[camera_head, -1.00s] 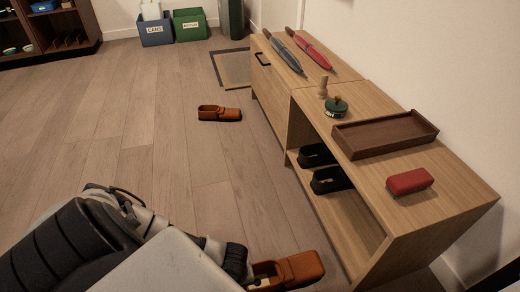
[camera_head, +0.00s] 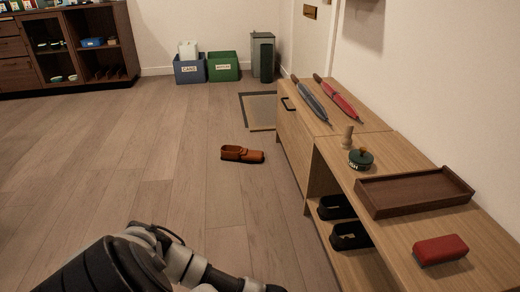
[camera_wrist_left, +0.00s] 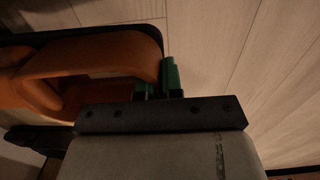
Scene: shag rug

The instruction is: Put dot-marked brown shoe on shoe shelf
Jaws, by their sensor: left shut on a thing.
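A brown shoe (camera_wrist_left: 90,55) fills the upper left of the left wrist view. My left gripper (camera_wrist_left: 160,80) is shut on its edge, with the green fingertips at the shoe's side. Another brown shoe (camera_head: 242,153) lies on the floor left of the bench. No dot mark can be made out on either shoe. The wooden shoe shelf (camera_head: 350,266) is the open lower part of the bench and holds black shoes (camera_head: 349,235). My right gripper is not in view.
A doormat (camera_head: 259,111) and bins (camera_head: 223,67) are at the back. The floor at left is clear.

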